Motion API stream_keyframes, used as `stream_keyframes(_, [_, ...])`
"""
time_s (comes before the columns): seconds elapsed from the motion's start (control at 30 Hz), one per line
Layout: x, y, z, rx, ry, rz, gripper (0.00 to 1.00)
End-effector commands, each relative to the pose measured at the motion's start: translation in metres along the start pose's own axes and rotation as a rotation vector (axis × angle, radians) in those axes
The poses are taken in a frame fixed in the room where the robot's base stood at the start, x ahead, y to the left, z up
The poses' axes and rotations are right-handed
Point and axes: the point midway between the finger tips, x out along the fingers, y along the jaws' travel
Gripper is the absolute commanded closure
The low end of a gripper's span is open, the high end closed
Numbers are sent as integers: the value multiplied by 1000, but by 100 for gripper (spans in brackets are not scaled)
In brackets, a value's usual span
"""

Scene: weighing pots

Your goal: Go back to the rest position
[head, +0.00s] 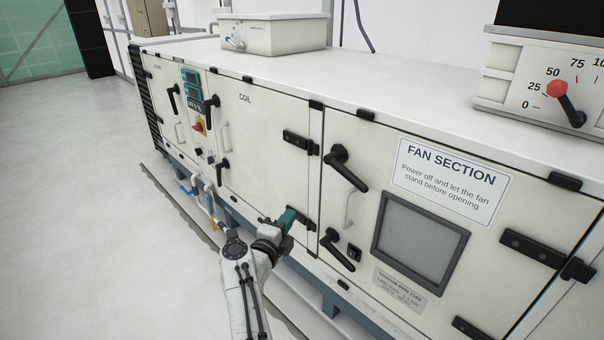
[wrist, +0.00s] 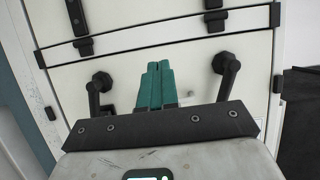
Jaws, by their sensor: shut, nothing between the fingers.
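My gripper (head: 288,217) shows in the head view in front of the lower part of the air unit, near the gap between the COIL door (head: 262,135) and the fan section door (head: 345,140). In the wrist view its two green fingers (wrist: 158,70) are together, with nothing visible between them. Behind the fingers in that view are a pale panel (wrist: 150,60) and two black handles, one at the left (wrist: 99,92) and one at the right (wrist: 227,72). Whether the fingers touch the unit cannot be told.
The fan section door has a black upper handle (head: 345,167), a lower handle (head: 336,249) and a dark window (head: 420,242). A dial gauge with a red-knobbed lever (head: 558,88) stands on top at the right. A pale box (head: 273,35) sits on top further back. Open floor (head: 80,150) lies at the left.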

Motion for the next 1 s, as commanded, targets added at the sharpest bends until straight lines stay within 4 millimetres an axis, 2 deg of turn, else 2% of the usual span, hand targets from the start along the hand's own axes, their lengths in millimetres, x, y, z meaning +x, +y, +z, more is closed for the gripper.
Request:
stream_keyframes(0.07, [4,1,-5,-10,-6,-11,100])
stream_keyframes(0.17, [20,3,-26,-69,-56,-66,100])
stream_keyframes(0.3, [43,7,-70,-249,-206,-179,100])
stream_keyframes(0.37, [45,13,-90,-351,-287,-215,100])
stream_keyframes(0.47, [39,29,-122,-530,-425,-241,100])
stream_keyframes(0.57, [22,54,-156,-713,-561,-223,100])
stream_keyframes(0.67, [-6,85,-193,-892,-695,-164,100])
stream_keyframes(0.8, [-60,130,-254,-1119,-873,-17,100])
stream_keyframes(0.87, [-86,146,-280,-1202,-942,62,100])
stream_keyframes(1.0, [-154,174,-344,-1352,-1081,272,100])
